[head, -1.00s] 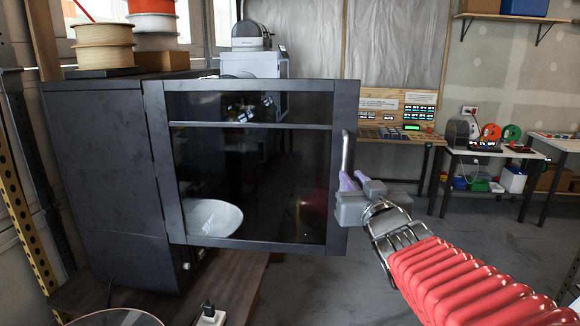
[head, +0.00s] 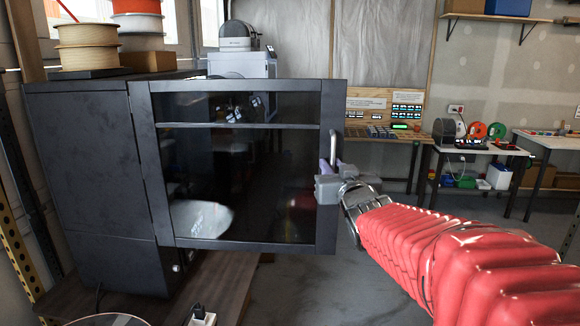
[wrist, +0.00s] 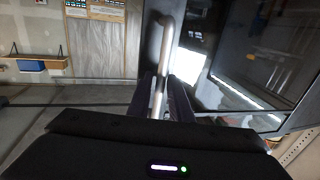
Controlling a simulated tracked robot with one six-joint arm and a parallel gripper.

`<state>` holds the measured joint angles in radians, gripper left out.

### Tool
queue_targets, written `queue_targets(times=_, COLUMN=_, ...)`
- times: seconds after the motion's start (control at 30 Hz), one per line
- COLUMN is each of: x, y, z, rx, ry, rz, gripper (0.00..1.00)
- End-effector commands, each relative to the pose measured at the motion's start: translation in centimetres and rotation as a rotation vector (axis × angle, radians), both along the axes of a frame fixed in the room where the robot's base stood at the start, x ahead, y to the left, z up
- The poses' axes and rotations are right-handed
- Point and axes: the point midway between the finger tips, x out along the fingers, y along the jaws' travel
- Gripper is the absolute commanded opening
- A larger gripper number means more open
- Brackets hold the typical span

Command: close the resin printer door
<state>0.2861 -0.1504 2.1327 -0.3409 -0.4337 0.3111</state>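The resin printer (head: 85,160) is a tall dark cabinet on the bench at the left. Its door (head: 240,244) stands open, a black frame around a dark glass pane. The door handle (head: 337,147) is a metal bar at the door's right edge. In the wrist view the handle (wrist: 161,60) runs between the two dark fingers of my gripper (wrist: 160,88). In the head view my gripper (head: 329,170) is at the handle's lower part. The fingers are close on both sides of the bar; I cannot tell whether they press on it.
Filament spools (head: 87,45) stand on top of the printer. A grey machine (head: 243,66) is behind the door. The wooden bench (head: 215,282) runs below the door. Open floor (head: 400,230) lies to the right, with side tables (head: 480,150) farther back.

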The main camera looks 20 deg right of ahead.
Motion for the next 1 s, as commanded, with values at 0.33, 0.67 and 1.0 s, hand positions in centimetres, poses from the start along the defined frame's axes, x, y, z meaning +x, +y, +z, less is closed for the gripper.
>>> queue_targets(times=0.33, x=-0.02, y=0.00, z=0.00, rx=0.000, ry=0.000, rz=0.000, gripper=0.04)
queue_targets(times=0.67, x=-0.03, y=-0.02, z=0.00, rx=0.000, ry=0.000, rz=0.000, gripper=0.00)
queue_targets(times=1.0, x=0.04, y=-0.14, z=-0.01, rx=0.002, ry=0.001, rz=0.001, gripper=0.00)
